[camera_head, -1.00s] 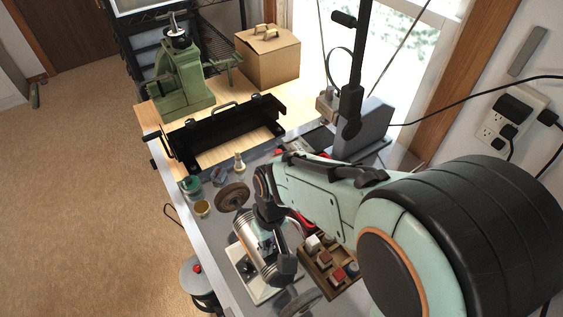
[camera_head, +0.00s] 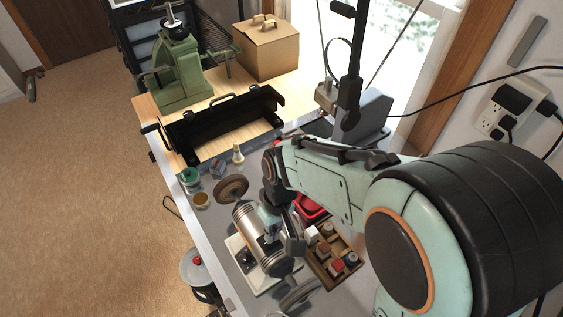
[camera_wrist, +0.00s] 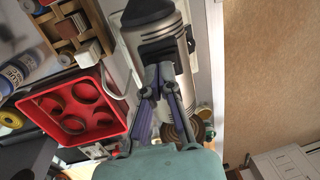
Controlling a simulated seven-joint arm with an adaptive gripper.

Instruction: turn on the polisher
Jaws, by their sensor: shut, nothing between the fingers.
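The polisher (camera_head: 246,221) is a silver cylindrical motor on a white base (camera_head: 243,265), standing on the grey bench. A brown wheel (camera_head: 231,187) is at its far end and a grey wheel (camera_head: 300,297) at its near end. My gripper (camera_wrist: 165,68) is shut and empty. In the wrist view its fingertips are in front of a dark part on the polisher's silver body (camera_wrist: 186,72). I cannot tell whether they touch it. In the head view my wrist hangs over the polisher and covers part of it. I cannot make out the switch clearly.
A red tray (camera_wrist: 112,90) with round recesses and a wooden box (camera_head: 345,270) of small blocks lie right of the polisher. Small jars (camera_head: 201,200) and a black metal tray (camera_head: 222,120) stand beyond it. A cardboard box (camera_head: 267,50) and green press (camera_head: 182,75) are farther back.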

